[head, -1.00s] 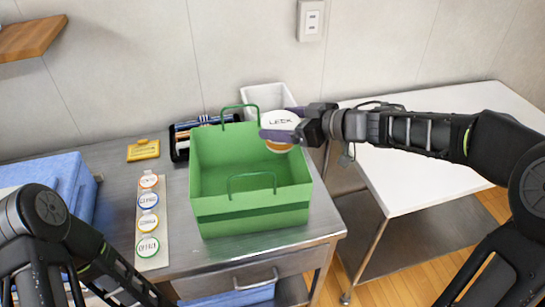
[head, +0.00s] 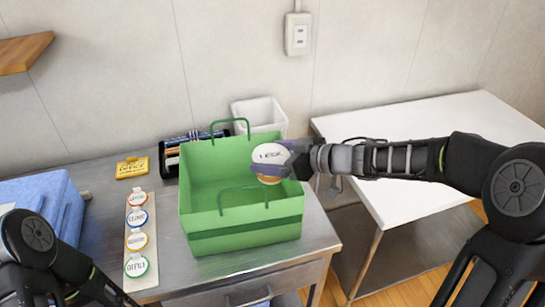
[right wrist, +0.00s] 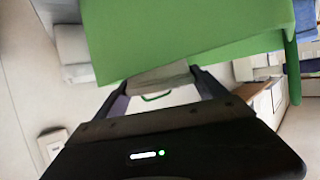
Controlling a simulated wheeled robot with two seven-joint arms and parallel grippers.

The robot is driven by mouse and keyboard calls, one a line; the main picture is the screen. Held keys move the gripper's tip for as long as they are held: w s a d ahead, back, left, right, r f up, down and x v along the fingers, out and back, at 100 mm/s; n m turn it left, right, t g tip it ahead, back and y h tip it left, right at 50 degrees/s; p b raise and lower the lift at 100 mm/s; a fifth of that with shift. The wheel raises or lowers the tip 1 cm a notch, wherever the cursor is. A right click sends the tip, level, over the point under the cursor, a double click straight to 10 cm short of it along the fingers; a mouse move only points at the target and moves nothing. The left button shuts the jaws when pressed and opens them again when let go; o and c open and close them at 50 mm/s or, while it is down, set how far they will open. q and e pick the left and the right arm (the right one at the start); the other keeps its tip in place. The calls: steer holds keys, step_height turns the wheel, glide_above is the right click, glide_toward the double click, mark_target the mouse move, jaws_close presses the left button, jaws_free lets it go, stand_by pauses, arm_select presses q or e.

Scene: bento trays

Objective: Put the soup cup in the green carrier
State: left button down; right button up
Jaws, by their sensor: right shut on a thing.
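The green carrier (head: 246,238) stands open-topped on the metal table, with two green handles. The soup cup (head: 268,153), with a white lettered lid and an orange-brown side, is held in my right gripper (head: 282,156) above the right part of the carrier's opening. The fingers close on the cup from the right. In the right wrist view the cup (right wrist: 158,78) shows pale between the fingers, with the green carrier (right wrist: 180,35) filling the top. Whether the cup touches the carrier wall cannot be told. My left arm shows at the lower left, but its gripper is out of view.
A strip of round labelled lids (head: 138,240) lies left of the carrier. A yellow card (head: 132,168), a black tray of pens (head: 172,158) and a white bin (head: 262,114) are behind. A white table (head: 430,150) stands right. Blue cloth (head: 45,205) is at left.

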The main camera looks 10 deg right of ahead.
steer(key=shift+f, duration=0.6)
steer(key=o, duration=1.5)
steer(key=shift+s+f, duration=0.1)
steer(key=shift+r, duration=0.2)
steer(key=shift+r+p+v, duration=0.2)
steer(key=shift+p+v, duration=0.1)
steer(key=shift+v, duration=2.8)
steer(key=shift+r+p+v, duration=0.2)
steer(key=shift+p+v, duration=0.1)
steer(key=shift+v, duration=2.75)
steer(key=shift+a, duration=0.1)
